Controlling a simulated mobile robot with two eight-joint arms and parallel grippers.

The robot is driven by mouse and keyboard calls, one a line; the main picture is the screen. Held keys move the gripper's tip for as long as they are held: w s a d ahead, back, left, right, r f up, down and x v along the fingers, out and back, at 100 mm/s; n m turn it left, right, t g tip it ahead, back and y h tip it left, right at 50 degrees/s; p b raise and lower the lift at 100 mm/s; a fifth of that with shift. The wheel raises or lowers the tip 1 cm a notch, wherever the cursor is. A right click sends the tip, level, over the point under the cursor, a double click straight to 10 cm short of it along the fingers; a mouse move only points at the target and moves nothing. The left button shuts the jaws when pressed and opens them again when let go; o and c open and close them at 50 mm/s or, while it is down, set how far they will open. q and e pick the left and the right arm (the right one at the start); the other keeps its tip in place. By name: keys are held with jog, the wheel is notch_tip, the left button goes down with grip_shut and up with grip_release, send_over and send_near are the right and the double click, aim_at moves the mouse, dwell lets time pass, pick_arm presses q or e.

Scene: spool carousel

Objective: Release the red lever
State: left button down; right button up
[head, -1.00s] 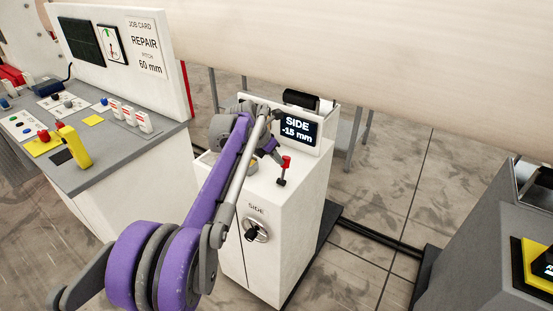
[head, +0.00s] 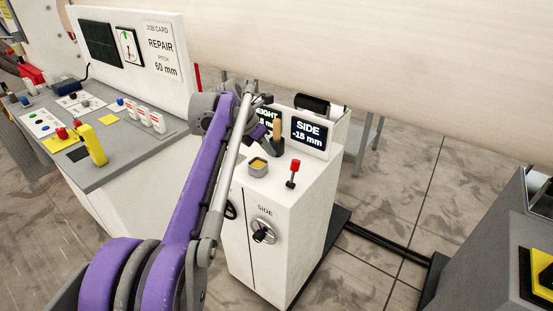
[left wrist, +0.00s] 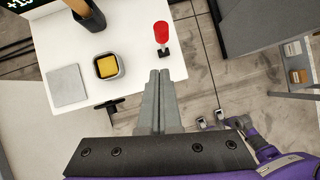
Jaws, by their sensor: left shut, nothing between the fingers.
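My left gripper (left wrist: 160,76) is shut and empty. Its fingertips point toward the lever's base, and a small gap shows between them in that view. In the head view my left arm's far end is partly hidden behind its own links.
A grey control desk (head: 120,160) is at left. A large pale cylinder (head: 400,60) hangs across the top.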

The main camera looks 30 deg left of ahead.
pick_arm(q)
jog(key=v, duration=0.2)
jog(key=shift+s+d+r, duration=0.1)
jog(key=shift+s+r, duration=0.05)
jog(key=shift+r, duration=0.1)
jog(key=s+d+f+m, duration=0.4)
jog(key=s+d+m, duration=0.3)
jog(key=d+m, duration=0.25)
jog(key=s+d+f+m+y, duration=0.1)
jog(key=s+d+f+m, duration=0.4)
jog(key=s+f+m, duration=0.3)
jog(key=s+d+f+m+y, duration=0.1)
jog(key=s+d+f+m, duration=0.4)
jog(key=s+f+m, duration=0.4)
jog(key=s+m, duration=0.4)
jog(key=m, duration=0.2)
jog(key=shift+s, duration=0.3)
jog(key=shift+m, duration=0.25)
